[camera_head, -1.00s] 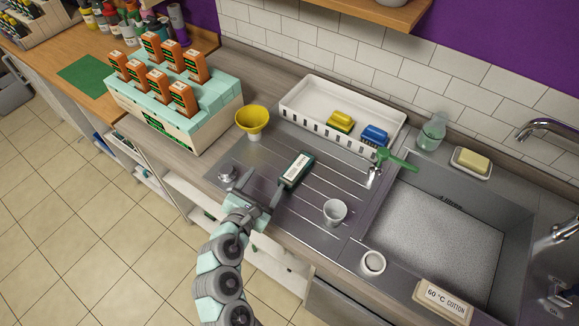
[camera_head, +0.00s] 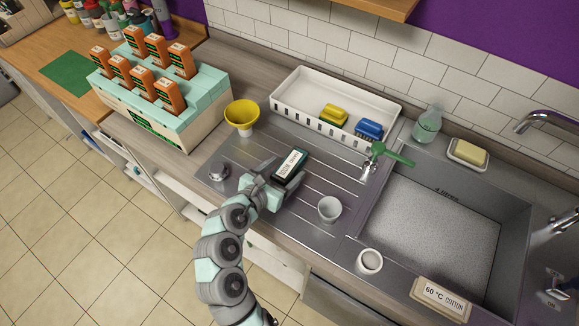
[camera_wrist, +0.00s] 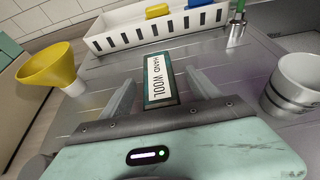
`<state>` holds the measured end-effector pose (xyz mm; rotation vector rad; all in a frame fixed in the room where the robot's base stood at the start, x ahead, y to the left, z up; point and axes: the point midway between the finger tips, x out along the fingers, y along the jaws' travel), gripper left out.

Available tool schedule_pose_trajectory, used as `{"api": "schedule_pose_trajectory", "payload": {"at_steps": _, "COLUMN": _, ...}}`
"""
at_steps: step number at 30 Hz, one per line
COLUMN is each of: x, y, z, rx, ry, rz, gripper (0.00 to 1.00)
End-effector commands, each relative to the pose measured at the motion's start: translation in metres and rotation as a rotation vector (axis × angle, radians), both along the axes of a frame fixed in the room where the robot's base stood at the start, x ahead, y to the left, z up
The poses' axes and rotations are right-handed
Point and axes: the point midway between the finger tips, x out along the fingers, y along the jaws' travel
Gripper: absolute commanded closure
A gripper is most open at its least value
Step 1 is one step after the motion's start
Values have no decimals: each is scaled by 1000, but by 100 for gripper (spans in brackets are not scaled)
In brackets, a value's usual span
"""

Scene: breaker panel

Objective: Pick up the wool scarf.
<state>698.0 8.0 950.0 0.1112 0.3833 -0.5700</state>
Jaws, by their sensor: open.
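No wool scarf shows as cloth in either view. A dark green block (camera_head: 289,165) lies on the ribbed metal drainboard, and its white label reads "HAND WOOL" in the wrist view (camera_wrist: 161,78). My gripper (camera_head: 272,176) is at the near end of this block in the head view. In the wrist view my gripper (camera_wrist: 160,88) is open, with one finger on each side of the block and visible gaps between. The near end of the block is close to the gripper's palm.
A yellow funnel (camera_head: 242,115) stands left of the block, and a white cup (camera_head: 329,209) stands right. A white basket (camera_head: 300,112) with yellow and blue brushes is behind. A sink (camera_head: 440,235) lies right. A rack (camera_head: 160,118) of orange cartridges stands left.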

Motion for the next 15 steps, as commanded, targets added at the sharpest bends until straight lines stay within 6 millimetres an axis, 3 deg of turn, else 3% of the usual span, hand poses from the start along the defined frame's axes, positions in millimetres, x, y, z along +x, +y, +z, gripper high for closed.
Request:
{"api": "schedule_pose_trajectory", "payload": {"at_steps": 6, "x": 23, "y": -14, "z": -17, "rx": 2, "ry": 1, "rz": -3, "gripper": 29}}
{"api": "schedule_pose_trajectory", "payload": {"at_steps": 15, "x": 28, "y": -16, "z": -18, "rx": 1, "ry": -1, "rz": 1, "gripper": 29}}
